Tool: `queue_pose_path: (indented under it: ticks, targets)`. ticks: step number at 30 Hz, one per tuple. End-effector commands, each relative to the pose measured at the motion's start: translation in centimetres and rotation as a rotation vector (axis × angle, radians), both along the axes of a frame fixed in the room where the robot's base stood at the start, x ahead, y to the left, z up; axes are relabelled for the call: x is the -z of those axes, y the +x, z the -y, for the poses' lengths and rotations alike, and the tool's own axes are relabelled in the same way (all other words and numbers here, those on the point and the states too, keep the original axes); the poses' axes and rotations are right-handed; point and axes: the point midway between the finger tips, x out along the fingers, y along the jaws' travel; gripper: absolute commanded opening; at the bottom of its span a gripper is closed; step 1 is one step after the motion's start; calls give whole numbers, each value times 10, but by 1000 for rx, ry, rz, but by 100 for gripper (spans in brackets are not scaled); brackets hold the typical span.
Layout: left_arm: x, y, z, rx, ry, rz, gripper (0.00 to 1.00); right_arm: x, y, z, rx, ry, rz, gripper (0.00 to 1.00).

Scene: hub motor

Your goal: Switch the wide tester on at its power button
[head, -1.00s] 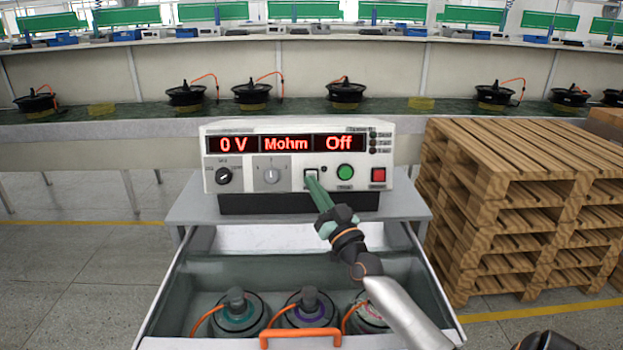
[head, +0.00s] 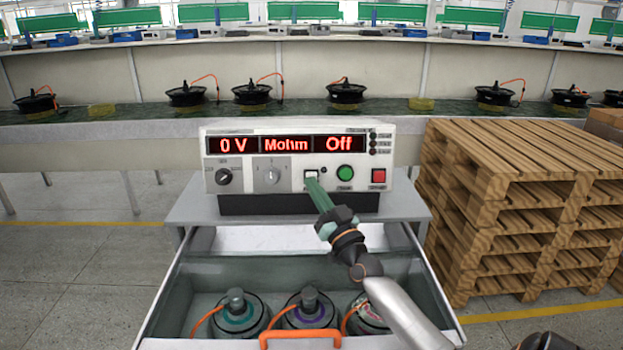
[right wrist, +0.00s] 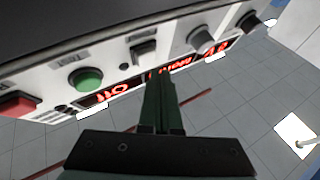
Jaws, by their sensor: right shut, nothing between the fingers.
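The wide tester (head: 290,200) is a white box with a dark base on a grey cabinet. Its red displays are lit and read 0 V, Mohm and Off. In the right wrist view the switch (right wrist: 144,50) lies just beyond the fingertips (right wrist: 158,80); contact cannot be told. My left gripper is not in view.
A red button (head: 378,176) and two knobs (head: 271,175) flank the switch area. Below, an open drawer (head: 165,300) with an orange handle holds three hub motors. Wooden pallets (head: 520,190) stand at the right. A conveyor with motors runs behind.

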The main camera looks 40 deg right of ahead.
Motion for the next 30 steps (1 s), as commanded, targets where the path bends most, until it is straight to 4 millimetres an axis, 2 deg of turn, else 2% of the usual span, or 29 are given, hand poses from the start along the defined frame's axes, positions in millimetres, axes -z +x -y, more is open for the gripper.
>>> queue_pose_path:
  ticks: [19, 30]
  targets:
    - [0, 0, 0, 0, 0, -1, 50, 0, 0, 0, 0, 0, 0, 0]
    - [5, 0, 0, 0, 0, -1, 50, 2, 7, 5, 0, 0, 0, 0]
